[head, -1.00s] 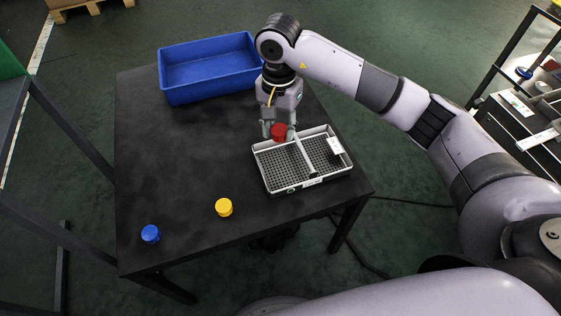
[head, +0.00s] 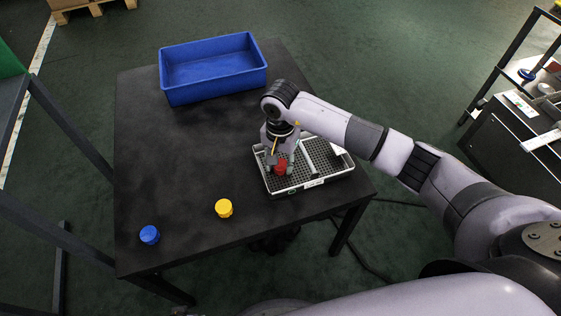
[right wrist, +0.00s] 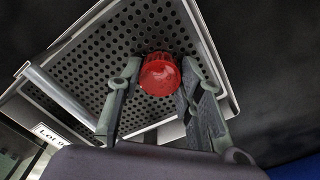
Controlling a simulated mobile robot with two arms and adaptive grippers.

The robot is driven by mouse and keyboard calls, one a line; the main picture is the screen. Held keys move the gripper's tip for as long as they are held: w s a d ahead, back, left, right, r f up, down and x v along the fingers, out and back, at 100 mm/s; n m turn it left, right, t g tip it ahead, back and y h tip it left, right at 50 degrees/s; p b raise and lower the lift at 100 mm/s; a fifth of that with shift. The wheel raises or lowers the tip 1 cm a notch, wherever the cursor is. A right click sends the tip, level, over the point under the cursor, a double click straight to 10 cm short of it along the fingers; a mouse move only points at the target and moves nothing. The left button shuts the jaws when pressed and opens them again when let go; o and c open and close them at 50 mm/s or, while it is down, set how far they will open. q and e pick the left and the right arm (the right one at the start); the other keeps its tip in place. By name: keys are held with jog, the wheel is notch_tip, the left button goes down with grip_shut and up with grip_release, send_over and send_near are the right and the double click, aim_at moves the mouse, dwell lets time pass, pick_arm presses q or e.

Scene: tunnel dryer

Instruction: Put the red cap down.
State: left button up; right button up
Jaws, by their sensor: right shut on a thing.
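The red cap (head: 281,168) is between the fingers of my right gripper (head: 277,166), which is shut on it. In the right wrist view the red cap (right wrist: 160,74) shows between the two fingertips of the gripper (right wrist: 155,88), over the perforated floor of a tray. The tray (head: 318,183) is grey with a light rim and a divider, and the cap is over its left compartment. I cannot tell whether the cap touches the tray floor. My left gripper is not in view.
A yellow cap (head: 224,208) and a blue cap (head: 149,235) stand on the black table (head: 185,170) near its front edge. An empty blue bin (head: 213,68) stands at the back. The table's middle left is clear. A dark rack (head: 75,130) stands at the left.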

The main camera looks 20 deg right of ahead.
aim_at(280, 164)
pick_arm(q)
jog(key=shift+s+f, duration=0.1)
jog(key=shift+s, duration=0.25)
pick_arm(e)
jog(key=shift+f, duration=0.1)
jog(key=o, duration=0.5)
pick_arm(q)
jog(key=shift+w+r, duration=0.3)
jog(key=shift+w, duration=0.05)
pick_arm(e)
jog(key=o, duration=0.3)
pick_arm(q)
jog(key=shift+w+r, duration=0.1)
pick_arm(e)
jog(key=shift+r, duration=0.25)
pick_arm(q)
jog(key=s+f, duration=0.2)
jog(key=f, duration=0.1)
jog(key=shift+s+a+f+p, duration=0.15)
jog(key=shift+p, duration=0.25)
pick_arm(e)
notch_tip(280, 164, up, 12)
